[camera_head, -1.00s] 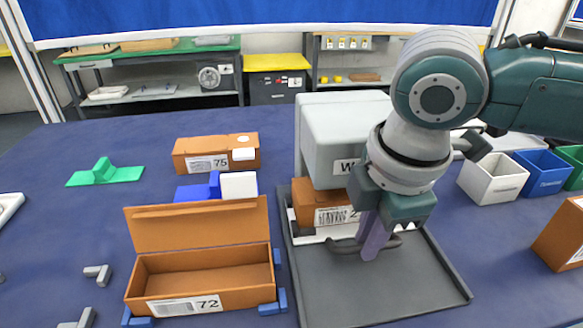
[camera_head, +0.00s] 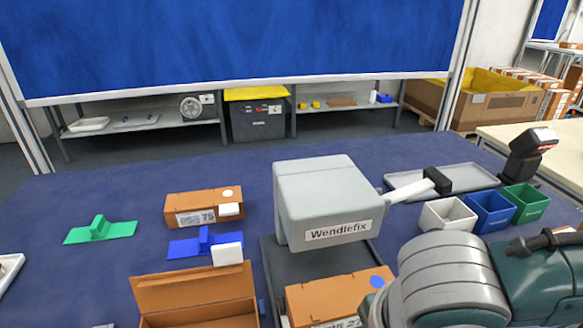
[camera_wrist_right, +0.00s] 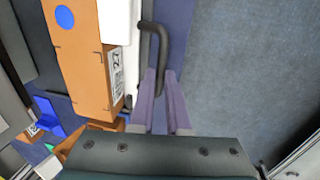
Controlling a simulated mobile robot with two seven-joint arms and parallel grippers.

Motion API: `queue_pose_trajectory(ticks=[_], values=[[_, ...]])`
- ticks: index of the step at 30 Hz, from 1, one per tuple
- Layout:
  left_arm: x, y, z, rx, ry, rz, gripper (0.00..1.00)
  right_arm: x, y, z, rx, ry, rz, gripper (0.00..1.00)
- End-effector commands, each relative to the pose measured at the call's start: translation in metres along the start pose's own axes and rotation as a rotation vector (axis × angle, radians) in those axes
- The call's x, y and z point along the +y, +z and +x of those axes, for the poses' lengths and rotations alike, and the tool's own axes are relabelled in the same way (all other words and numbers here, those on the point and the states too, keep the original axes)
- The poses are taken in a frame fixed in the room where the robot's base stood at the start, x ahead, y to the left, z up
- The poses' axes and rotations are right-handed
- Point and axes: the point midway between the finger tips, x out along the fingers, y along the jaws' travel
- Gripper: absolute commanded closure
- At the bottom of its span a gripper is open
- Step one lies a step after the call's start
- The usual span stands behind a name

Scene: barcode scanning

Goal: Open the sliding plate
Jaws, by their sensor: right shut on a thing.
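The grey Wendlefix device (camera_head: 325,200) stands at mid-table in the head view. A brown labelled box (camera_head: 335,296) with a blue dot sits out in front of its housing. The wrist view shows this box (camera_wrist_right: 82,50) on the white sliding plate (camera_wrist_right: 132,50), which has a dark curved handle (camera_wrist_right: 147,27). My right gripper (camera_wrist_right: 163,75) is shut on the handle, its two purple fingers around the bar. In the head view only my right arm shows at lower right; its gripper is out of frame. My left gripper is in neither view.
An open brown box (camera_head: 195,290) stands left of the device. Behind it are box 75 (camera_head: 205,207), blue (camera_head: 190,246) and green (camera_head: 100,230) pieces. White (camera_head: 447,216), blue (camera_head: 490,213) and green (camera_head: 525,203) bins and a scanner (camera_head: 528,155) are at the right.

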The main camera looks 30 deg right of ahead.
Motion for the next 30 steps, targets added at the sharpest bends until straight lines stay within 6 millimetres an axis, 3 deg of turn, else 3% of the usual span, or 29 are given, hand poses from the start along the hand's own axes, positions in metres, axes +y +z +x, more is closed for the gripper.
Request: queue_pose_trajectory(ticks=[5, 6, 13, 23, 30], values=[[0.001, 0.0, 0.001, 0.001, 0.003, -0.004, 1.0, 0.001, 0.0, 0.001, 0.002, 0.001, 0.0, 1.0], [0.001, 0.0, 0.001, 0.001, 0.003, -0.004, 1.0, 0.001, 0.0, 0.001, 0.002, 0.001, 0.0, 0.81], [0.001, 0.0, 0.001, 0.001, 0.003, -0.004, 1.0, 0.001, 0.0, 0.001, 0.001, 0.001, 0.0, 0.55], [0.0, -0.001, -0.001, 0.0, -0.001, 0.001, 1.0, 0.002, 0.0, -0.006, 0.002, 0.002, 0.0, 0.55], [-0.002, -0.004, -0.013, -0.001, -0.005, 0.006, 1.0, 0.002, -0.001, -0.051, 0.004, 0.003, -0.001, 0.55]])
